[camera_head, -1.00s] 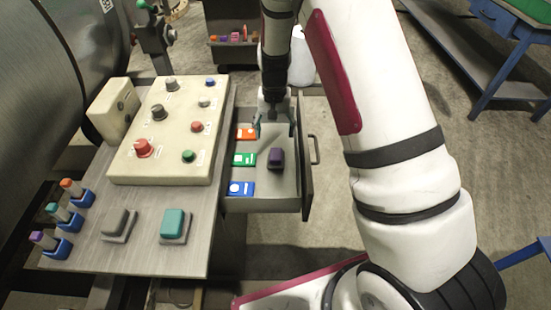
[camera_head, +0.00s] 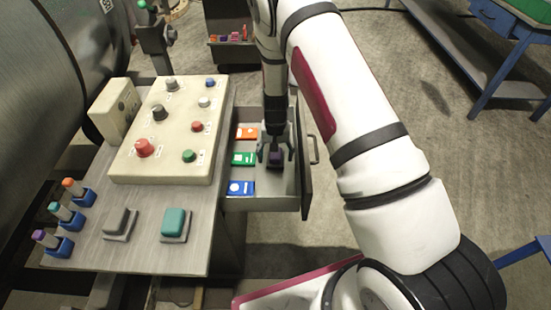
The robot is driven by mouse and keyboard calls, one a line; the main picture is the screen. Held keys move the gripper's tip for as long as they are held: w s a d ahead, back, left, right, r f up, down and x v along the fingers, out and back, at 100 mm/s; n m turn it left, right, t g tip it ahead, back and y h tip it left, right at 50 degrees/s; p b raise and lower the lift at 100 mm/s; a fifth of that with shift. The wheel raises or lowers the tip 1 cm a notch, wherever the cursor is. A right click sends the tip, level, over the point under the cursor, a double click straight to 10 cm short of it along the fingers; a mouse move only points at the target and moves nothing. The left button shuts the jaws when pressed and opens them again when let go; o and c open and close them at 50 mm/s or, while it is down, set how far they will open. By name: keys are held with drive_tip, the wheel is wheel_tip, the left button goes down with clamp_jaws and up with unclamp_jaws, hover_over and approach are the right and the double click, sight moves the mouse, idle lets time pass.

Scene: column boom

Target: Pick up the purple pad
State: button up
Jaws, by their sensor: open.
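The purple pad (camera_head: 275,158) is a small dark block lying in the open drawer (camera_head: 262,203), right of the coloured cards. My gripper (camera_head: 275,157) points down into the drawer, with its fingers spread on the left and right of the pad. The gripper and its wrist hide the pad's far part. I cannot tell whether the fingers touch the pad.
An orange card (camera_head: 246,133), a green card (camera_head: 243,159) and a blue card (camera_head: 240,188) lie left of the pad. The drawer front (camera_head: 307,180) stands close on the right. The control panel (camera_head: 172,128) rises to the left, with a teal pad (camera_head: 174,223) on the worktop.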

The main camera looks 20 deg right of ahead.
sight(275, 154)
drive_tip(key=c, duration=1.2)
drive_tip(key=shift+c, duration=0.2)
wheel_tip(275, 154, up, 10)
drive_tip(key=shift+r, duration=0.1)
